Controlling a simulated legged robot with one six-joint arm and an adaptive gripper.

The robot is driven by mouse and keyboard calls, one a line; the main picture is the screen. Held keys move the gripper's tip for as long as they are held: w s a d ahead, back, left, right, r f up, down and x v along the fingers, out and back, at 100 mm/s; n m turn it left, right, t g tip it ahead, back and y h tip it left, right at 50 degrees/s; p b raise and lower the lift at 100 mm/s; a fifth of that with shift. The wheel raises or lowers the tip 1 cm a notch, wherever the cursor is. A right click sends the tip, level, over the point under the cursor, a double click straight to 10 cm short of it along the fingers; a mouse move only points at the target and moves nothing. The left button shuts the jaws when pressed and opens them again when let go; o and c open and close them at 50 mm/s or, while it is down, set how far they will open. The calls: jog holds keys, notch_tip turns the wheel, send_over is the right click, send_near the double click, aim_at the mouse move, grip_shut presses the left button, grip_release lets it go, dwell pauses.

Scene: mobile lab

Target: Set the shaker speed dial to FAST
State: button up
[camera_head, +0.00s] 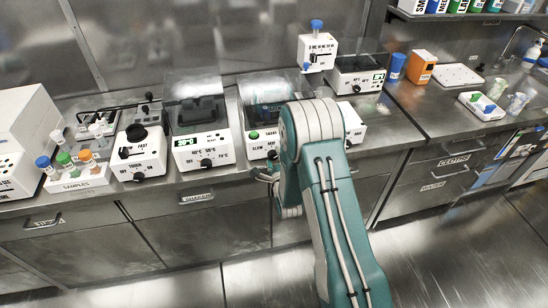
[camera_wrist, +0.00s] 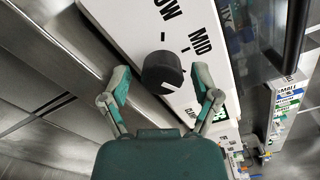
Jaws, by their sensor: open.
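The shaker (camera_head: 265,139) is a white box with a clear lid, on the bench in the middle of the head view. Its front panel reads SLOW and MID in part, and my arm hides the rest. In the wrist view its black round speed dial (camera_wrist: 160,72) shows close up, with tick marks, the letters OW and MID beside it; FAST is not readable there. I cannot tell for sure where the dial points. My gripper (camera_wrist: 162,78) is open, with one finger on each side of the dial and gaps between. In the head view my gripper (camera_head: 266,173) is at the shaker's front, partly hidden.
Left of the shaker stand a heater-like box (camera_head: 202,150) with its own knob, a stirrer-like box (camera_head: 139,153) and a sample rack (camera_head: 78,177) with several capped tubes. An orange box (camera_head: 421,66) stands at the right. The floor before the drawers is clear.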

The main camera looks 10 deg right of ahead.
jog(key=shift+a, duration=0.1)
jog(key=shift+s, duration=0.25)
jog(key=s, duration=1.1)
jog(key=shift+s, duration=0.25)
